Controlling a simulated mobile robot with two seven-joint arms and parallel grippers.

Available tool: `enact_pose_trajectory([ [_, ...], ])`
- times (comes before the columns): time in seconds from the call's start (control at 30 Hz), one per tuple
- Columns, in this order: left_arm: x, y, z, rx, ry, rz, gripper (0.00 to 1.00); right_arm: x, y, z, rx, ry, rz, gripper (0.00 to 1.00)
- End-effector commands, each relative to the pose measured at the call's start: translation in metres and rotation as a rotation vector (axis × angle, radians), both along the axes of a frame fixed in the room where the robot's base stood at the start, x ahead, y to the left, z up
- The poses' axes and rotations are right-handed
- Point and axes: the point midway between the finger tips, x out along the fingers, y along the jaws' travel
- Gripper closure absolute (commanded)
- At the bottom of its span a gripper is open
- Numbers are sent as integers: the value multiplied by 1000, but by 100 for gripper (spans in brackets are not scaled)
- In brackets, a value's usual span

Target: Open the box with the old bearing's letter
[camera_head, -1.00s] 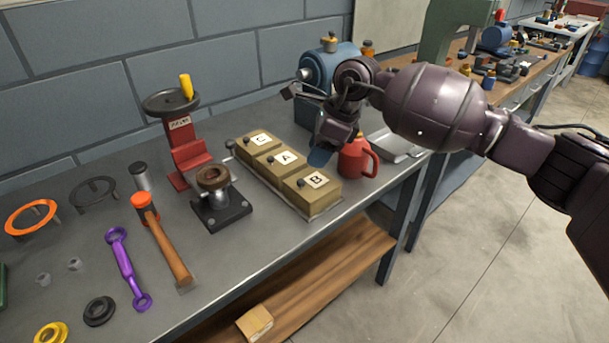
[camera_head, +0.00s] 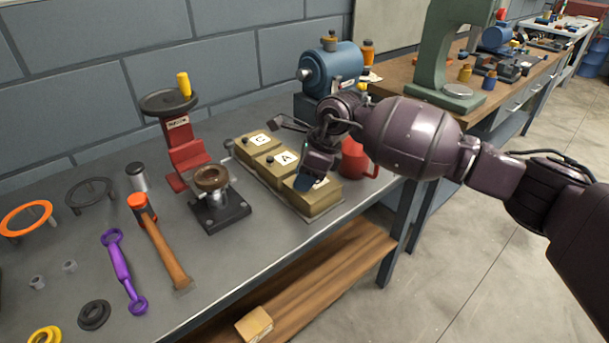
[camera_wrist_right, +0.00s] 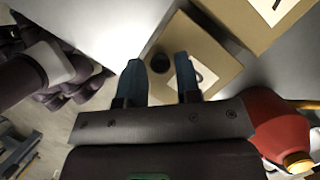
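Three tan boxes with dark knobs stand in a row on the bench: box C (camera_head: 247,149), box A (camera_head: 268,167) and box B (camera_head: 318,201). My right gripper (camera_head: 305,186) is above box B and hides most of its letter and its knob. In the right wrist view the gripper (camera_wrist_right: 158,64) is open, with the dark knob (camera_wrist_right: 159,63) of box B (camera_wrist_right: 214,62) showing between its fingertips. I cannot tell if they touch it. A brown ring-shaped part (camera_head: 211,178) sits on a black fixture (camera_head: 222,213); no letter is readable on it. My left gripper is out of view.
A red jug (camera_head: 355,160) stands close to the right of box B. A red stand (camera_head: 185,155), a hammer (camera_head: 165,250) and a purple wrench (camera_head: 122,270) are on the left. A blue machine (camera_head: 335,75) stands behind. The bench's front edge is near the boxes.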

Motion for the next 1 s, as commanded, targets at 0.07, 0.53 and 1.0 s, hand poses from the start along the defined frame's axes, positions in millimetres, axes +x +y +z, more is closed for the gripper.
enact_pose_trajectory([
  [0.07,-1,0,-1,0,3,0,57,0,0,0,0,0,0,81],
  [0.53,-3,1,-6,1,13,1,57,1,-1,1,12,9,-1,100],
  [1.0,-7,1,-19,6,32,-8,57,11,-14,16,237,177,-4,100],
])
